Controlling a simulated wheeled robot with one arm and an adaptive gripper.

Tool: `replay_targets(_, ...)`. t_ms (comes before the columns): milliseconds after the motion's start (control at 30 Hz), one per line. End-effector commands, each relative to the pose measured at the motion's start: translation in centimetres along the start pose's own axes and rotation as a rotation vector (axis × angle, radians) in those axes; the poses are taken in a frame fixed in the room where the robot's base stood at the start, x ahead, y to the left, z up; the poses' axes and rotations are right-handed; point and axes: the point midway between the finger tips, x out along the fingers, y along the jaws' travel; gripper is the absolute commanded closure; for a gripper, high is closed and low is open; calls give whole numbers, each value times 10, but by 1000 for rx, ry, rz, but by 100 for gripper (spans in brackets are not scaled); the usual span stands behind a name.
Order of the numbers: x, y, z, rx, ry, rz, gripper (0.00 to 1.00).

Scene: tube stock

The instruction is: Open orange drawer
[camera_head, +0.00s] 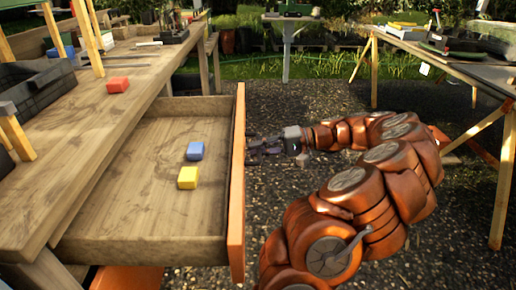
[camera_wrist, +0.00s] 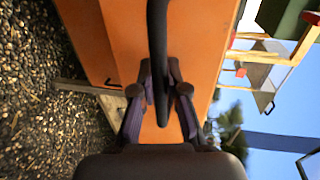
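The orange-fronted drawer (camera_head: 237,185) is pulled well out from the wooden workbench on the left in the head view. A blue block (camera_head: 195,151) and a yellow block (camera_head: 188,178) lie inside it. My gripper (camera_head: 262,146) is at the outer side of the drawer front, partly hidden by it. In the wrist view, the orange front (camera_wrist: 205,40) fills the middle. A black bar handle (camera_wrist: 157,30) runs between the fingers of my gripper (camera_wrist: 160,75), which are closed around it.
A red block (camera_head: 118,85) and a dark crate (camera_head: 40,95) are on the workbench (camera_head: 90,135). Another orange front (camera_head: 128,279) shows below the open drawer. A second table (camera_head: 460,70) stands at the right. Gravel floor lies between.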

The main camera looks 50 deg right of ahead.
Motion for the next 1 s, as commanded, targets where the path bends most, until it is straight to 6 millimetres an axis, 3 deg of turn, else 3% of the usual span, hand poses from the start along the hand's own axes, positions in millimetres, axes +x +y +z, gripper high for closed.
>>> replay_targets(267,0,1,0,1,0,1,61)
replay_targets(667,-2,0,0,0,2,0,61)
replay_targets(1000,-31,1,-1,-1,5,2,61)
